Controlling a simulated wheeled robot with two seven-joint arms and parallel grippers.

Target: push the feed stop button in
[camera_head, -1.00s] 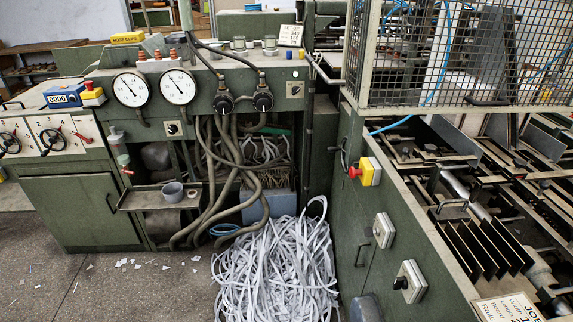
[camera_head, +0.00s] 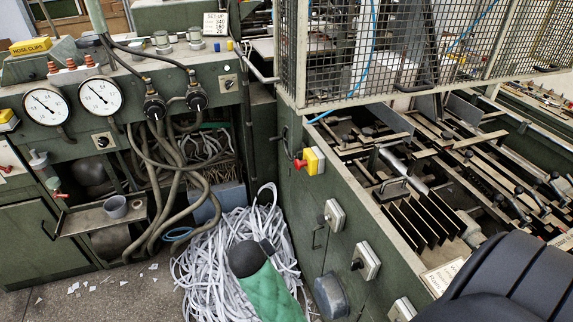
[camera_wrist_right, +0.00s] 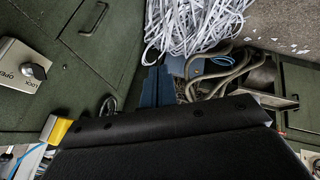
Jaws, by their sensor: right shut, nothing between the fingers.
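A red push button (camera_head: 300,163) sits on a yellow box (camera_head: 315,160) on the green side panel of the feeder. In the right wrist view, a yellow box (camera_wrist_right: 60,130) shows at the left edge of my gripper's black body, partly covered; no red button shows on it there. My right gripper (camera_wrist_right: 157,84) has its dark fingers shut and empty, in front of the green machine and the paper strips. It is not seen in the head view, so its distance from the button is hard to tell. My left gripper is not in view.
Switch boxes (camera_head: 335,215) and a grey dome (camera_head: 331,297) stick out of the side panel below the button. A wire mesh guard (camera_head: 360,60) stands above it. Paper strips (camera_head: 215,270) are heaped on the floor. A small tray (camera_head: 85,222) juts out at left.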

